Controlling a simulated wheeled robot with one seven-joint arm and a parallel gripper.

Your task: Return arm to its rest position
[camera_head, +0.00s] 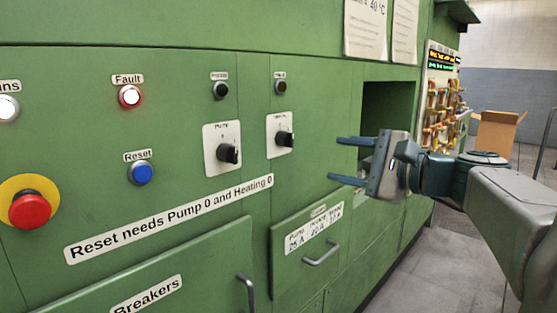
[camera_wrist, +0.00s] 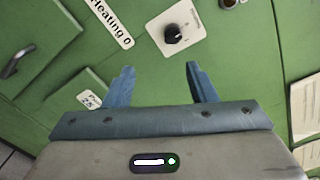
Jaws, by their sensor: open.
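My gripper (camera_head: 345,160) is open and empty, with its two blue fingers pointing left in the head view. It hangs in front of the green machine panel (camera_head: 200,90), right of the heating knob (camera_head: 284,139) and over the dark recess. In the wrist view the two fingers (camera_wrist: 156,85) stand apart, with a black knob on a white plate (camera_wrist: 176,32) beyond them. No contact with the panel shows. My arm reaches in from the right side.
The panel carries a pump knob (camera_head: 228,153), a red emergency button (camera_head: 30,210), a blue Reset button (camera_head: 142,173) and a lit Fault lamp (camera_head: 129,96). A drawer handle (camera_head: 322,253) sticks out below. A cardboard box (camera_head: 496,131) stands at the back right. Grey floor (camera_head: 425,265) is open at right.

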